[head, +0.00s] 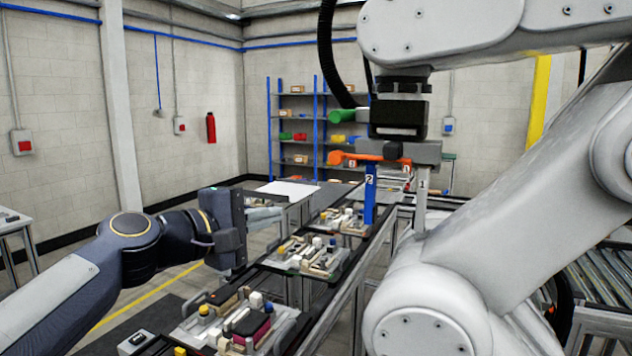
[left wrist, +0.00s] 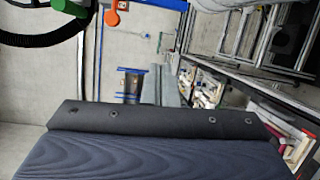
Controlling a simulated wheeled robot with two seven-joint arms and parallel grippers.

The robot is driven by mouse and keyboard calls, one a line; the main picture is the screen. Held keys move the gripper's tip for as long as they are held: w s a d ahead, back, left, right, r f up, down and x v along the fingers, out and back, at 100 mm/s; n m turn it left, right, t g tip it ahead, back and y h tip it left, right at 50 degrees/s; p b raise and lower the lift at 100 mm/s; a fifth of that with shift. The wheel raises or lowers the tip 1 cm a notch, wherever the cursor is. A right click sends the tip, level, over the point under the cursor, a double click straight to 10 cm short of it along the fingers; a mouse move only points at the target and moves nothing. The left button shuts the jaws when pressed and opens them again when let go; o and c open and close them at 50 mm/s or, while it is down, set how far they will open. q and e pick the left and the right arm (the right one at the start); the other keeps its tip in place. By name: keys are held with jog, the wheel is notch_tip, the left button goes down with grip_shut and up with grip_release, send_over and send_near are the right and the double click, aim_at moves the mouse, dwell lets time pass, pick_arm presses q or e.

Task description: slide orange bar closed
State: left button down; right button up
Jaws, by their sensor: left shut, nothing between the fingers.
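An orange bar with a round knob end (head: 362,158) shows in the head view, at the tool end of a large white robot arm. An orange round end also shows at the top of the left wrist view (left wrist: 111,18). I cannot tell whether this bar slides or how far it stands open. My left gripper (head: 264,215) is shut and empty, left of the fixtures and well apart from the orange bar. My right gripper is not in view.
The large white robot arm (head: 500,250) fills the right side of the head view. Pallet fixtures (head: 308,257) with small blocks stand in a row along the line. A blue post marked 2 (head: 370,195) hangs below the tool. Shelves (head: 313,125) stand at the back.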

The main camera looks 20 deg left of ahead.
pick_arm(q)
jog(key=a+r+n, duration=0.1)
jog(key=w+a+r+n+t, duration=0.1)
jog(key=r, duration=0.1)
jog(key=w+a+r+n+t, duration=0.1)
jog(key=shift+w+r+y, duration=0.15)
jog(key=shift+r+y, duration=0.1)
jog(key=shift+y, duration=0.15)
jog(key=w+d+r+p, duration=0.2)
jog(key=w+d+p, duration=0.2)
jog(key=w, duration=0.5)
jog(key=shift+w+d, duration=0.3)
jog(key=shift+d, duration=0.95)
jog(key=shift+s, duration=0.1)
